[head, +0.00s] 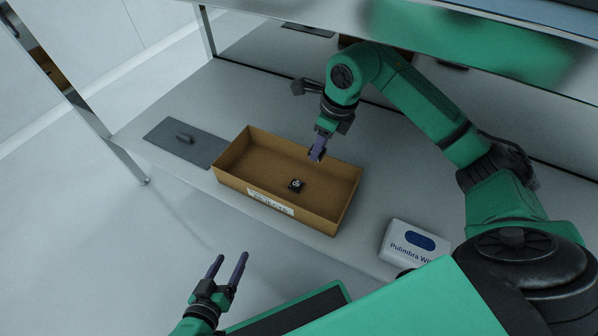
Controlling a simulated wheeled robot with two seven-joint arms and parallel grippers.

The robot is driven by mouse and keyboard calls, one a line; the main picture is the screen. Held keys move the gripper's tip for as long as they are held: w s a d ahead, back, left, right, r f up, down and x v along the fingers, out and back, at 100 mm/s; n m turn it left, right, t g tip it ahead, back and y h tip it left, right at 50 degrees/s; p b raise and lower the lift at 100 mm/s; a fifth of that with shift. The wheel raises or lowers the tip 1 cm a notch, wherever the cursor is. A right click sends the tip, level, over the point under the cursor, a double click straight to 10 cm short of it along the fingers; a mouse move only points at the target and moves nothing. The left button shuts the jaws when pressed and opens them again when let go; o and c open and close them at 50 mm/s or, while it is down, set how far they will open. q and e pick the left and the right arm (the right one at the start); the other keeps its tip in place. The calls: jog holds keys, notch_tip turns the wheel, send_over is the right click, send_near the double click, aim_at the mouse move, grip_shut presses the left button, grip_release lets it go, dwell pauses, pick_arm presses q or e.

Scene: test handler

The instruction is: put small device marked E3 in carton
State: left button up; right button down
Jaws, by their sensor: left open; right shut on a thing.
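The carton (343,207) is an open brown box with a white label on its front wall, standing on the grey shelf. A small black device (296,185) with a pale mark lies on its floor; I cannot read the mark. My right gripper (316,158) points down over the back wall of the carton, shut on a small dark thing. The fingers mostly hide this thing, and no mark on it can be read. My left gripper (230,258) is open and empty, in front of the shelf and below the carton in the picture.
A dark grey mat (160,133) with a small dark grey object (184,138) lies left of the carton. A white box (407,240) with a blue oval stands at the right near the front edge. A metal post (75,100) stands at the left; an upper shelf overhangs the back.

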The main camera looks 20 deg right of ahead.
aim_at(313, 195)
jog(key=s+b+x, duration=0.1)
jog(key=b+x, duration=0.1)
jog(key=x, duration=0.4)
jog(key=s+d+b+x, duration=0.1)
jog(key=b+x, duration=0.1)
jog(key=x, duration=0.4)
jog(key=s+d+f+b+x, duration=0.1)
jog(key=b+x, duration=0.1)
jog(key=x, duration=0.4)
jog(key=shift+s+d, duration=0.15)
pick_arm(q)
notch_tip(313, 195, down, 7)
jog(key=n+t, duration=0.1)
jog(key=shift+s+f+t, duration=0.2)
jog(key=shift+t, duration=0.1)
pick_arm(e)
jog(key=shift+r, duration=0.1)
pick_arm(q)
jog(key=shift+w+r, duration=0.1)
jog(key=shift+w, duration=0.05)
pick_arm(e)
jog(key=shift+c, duration=2.4)
grip_release()
jog(key=shift+o, duration=0.3)
pick_arm(q)
jog(key=shift+w+r, duration=0.4)
jog(key=shift+w, duration=0.05)
